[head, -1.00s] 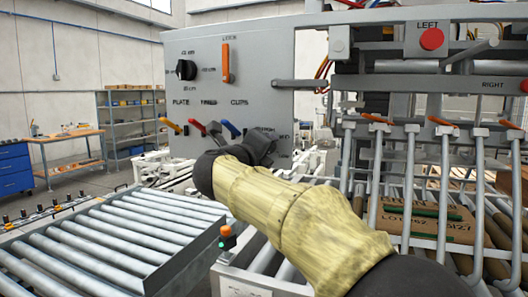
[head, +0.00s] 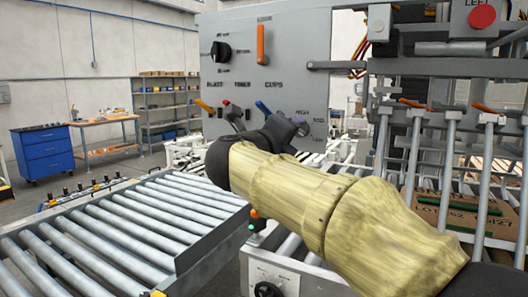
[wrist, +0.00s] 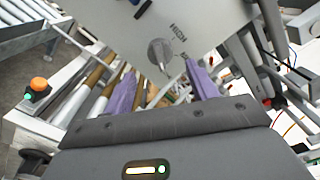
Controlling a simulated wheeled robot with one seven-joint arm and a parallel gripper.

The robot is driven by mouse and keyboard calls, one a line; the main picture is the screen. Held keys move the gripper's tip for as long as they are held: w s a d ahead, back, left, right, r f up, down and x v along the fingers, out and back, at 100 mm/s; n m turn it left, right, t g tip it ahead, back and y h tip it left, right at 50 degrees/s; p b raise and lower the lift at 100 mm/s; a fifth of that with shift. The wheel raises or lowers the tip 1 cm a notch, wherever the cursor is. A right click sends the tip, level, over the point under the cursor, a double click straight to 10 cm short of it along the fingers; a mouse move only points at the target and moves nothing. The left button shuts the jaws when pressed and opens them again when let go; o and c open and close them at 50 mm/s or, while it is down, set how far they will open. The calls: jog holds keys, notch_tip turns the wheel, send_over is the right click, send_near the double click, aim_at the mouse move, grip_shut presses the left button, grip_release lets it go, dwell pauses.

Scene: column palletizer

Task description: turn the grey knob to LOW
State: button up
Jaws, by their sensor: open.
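The grey knob (wrist: 160,50) sits on the grey control panel (wrist: 115,25) in the wrist view, close to the printed word HIGH. Its pointer direction is too small to tell. My gripper (wrist: 160,80) has two purple fingers spread apart, with the knob beyond and between their tips; I see no contact. In the head view my gripper (head: 292,124) is at the lower right of the panel (head: 300,65), beside the HIGH, MID and LOW labels.
A black knob (head: 220,51) and orange lever (head: 261,44) are higher on the panel. A roller conveyor (head: 120,235) lies left; a caged conveyor with a carton (head: 455,210) lies right.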

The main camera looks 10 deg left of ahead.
jog(key=b+v, duration=0.1)
jog(key=v, duration=1.1)
